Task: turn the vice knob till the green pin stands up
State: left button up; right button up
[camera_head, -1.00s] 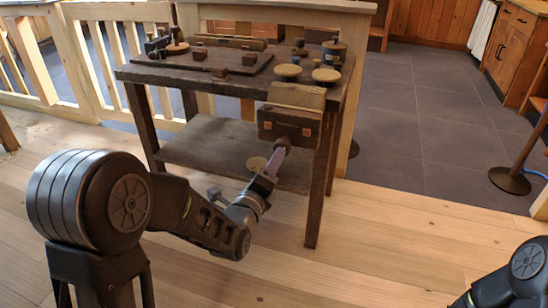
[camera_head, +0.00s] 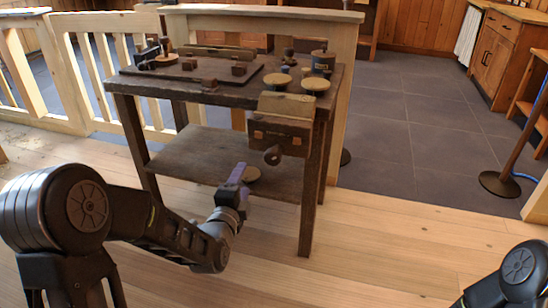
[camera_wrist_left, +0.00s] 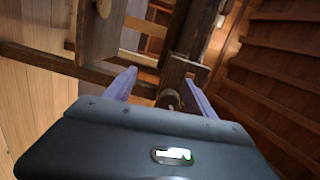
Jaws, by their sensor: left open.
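The wooden vice (camera_head: 280,134) is fixed to the front right of the bench, with its round dark knob (camera_head: 272,155) facing me. My left gripper (camera_head: 240,173) has purple fingers and is open and empty, apart from the knob, below and to the left of it in the head view. In the left wrist view its two fingers (camera_wrist_left: 160,90) are spread. The knob (camera_wrist_left: 171,99) shows beyond and between them, nearer the right finger. The vice's front board (camera_wrist_left: 180,73) is behind it. I cannot make out a green pin in either view. My right gripper is out of view.
The dark bench top (camera_head: 236,93) carries small wooden blocks, round-topped spools and a tin. The wooden floor (camera_head: 390,235) right of the bench is clear. A post with a round base (camera_head: 499,184) stands farther right.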

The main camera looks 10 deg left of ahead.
aim_at(272, 162)
pick_arm(q)
jog(key=d+r+n+h, duration=0.1)
jog(key=d+r+n, duration=0.2)
jog(key=n, duration=1.8)
jog(key=d, duration=0.3)
jog(key=shift+w+r+n+t+h, duration=0.15)
jog(key=shift+w+n+t+h, duration=0.15)
jog(key=shift+w+h, duration=0.1)
jog(key=shift+w+d+b, duration=0.15)
jog(key=shift+w+b, duration=0.25)
jog(key=shift+w, duration=1.55)
jog(key=shift+w+d+b, duration=0.15)
jog(key=shift+w+b, duration=0.2)
jog(key=shift+w, duration=1.55)
jog(key=shift+c, duration=0.3)
jog(key=c, duration=1.3)
